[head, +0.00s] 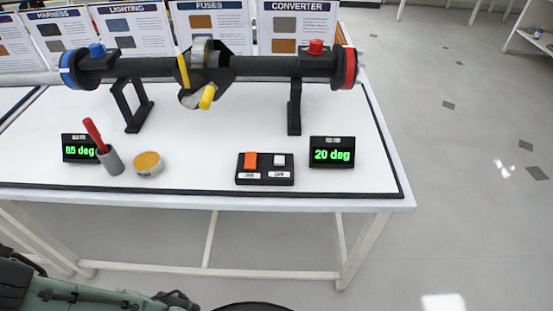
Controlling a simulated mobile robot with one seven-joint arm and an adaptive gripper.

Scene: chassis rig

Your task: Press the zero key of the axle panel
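The axle panel (265,179) is a small black box near the front edge of the white table. It carries an orange key (250,160) on the left and a white key (279,160) on the right. Each key has a small white label below it, too small to read surely, so I cannot tell which is the zero key. The orange key looks larger than the white one. My gripper (177,299) shows only partly, as dark parts at the bottom edge, low and left of the panel and apart from it. I cannot make out its fingers.
A black axle (275,66) with blue and red ends lies across black stands behind the panel. Displays read 85 deg (80,148) and 20 deg (332,153). A grey cup (111,162) with a red stick and a yellow-topped tin (148,164) stand left. Floor is clear right.

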